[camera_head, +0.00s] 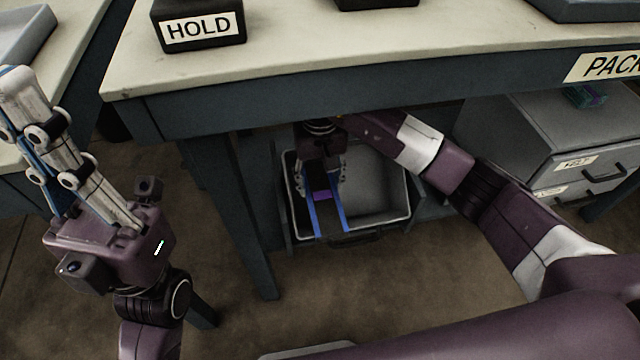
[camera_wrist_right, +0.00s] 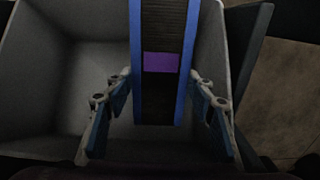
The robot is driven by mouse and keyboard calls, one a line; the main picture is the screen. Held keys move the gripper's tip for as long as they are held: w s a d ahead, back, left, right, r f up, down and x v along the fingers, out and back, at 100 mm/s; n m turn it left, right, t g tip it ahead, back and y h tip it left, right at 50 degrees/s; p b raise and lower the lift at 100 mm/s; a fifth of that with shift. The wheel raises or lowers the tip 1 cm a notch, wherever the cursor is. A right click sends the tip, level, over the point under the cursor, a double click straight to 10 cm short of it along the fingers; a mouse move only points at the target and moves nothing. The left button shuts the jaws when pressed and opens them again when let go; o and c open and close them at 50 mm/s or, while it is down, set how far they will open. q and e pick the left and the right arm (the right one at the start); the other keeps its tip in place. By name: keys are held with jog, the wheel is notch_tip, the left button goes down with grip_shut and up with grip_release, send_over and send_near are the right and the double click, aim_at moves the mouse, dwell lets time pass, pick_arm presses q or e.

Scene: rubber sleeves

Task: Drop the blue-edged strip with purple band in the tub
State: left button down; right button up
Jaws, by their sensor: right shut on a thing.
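The blue-edged strip with a purple band (camera_head: 322,196) is dark between its two blue edges. My right gripper (camera_head: 322,185) is shut on it, under the bench and over the tub. The tub (camera_head: 385,180) is a grey open bin with a pale rim. In the right wrist view, the strip (camera_wrist_right: 160,95) runs between the fingers of my right gripper (camera_wrist_right: 162,118), with the inside of the tub (camera_wrist_right: 60,80) below. My left gripper (camera_head: 18,85) is raised at the left, fingers up; its fingers overlap, so its opening is unclear.
The bench edge (camera_head: 360,85) overhangs the tub, and a bench leg (camera_head: 235,220) stands left of it. A dark block labelled HOLD (camera_head: 198,24) sits on the bench. A grey drawer cabinet (camera_head: 520,130) at the right bears a small teal and purple thing (camera_head: 585,96).

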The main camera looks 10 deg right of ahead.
aim_at(320, 187)
jog(key=shift+f+b, duration=0.55)
jog(key=shift+f, duration=0.05)
jog(key=o, duration=1)
jog(key=shift+c, duration=0.2)
jog(key=shift+r, duration=0.2)
notch_tip(320, 187, up, 8)
jog(key=p, duration=0.4)
jog(key=shift+r, duration=0.25)
jog(key=shift+f, duration=0.1)
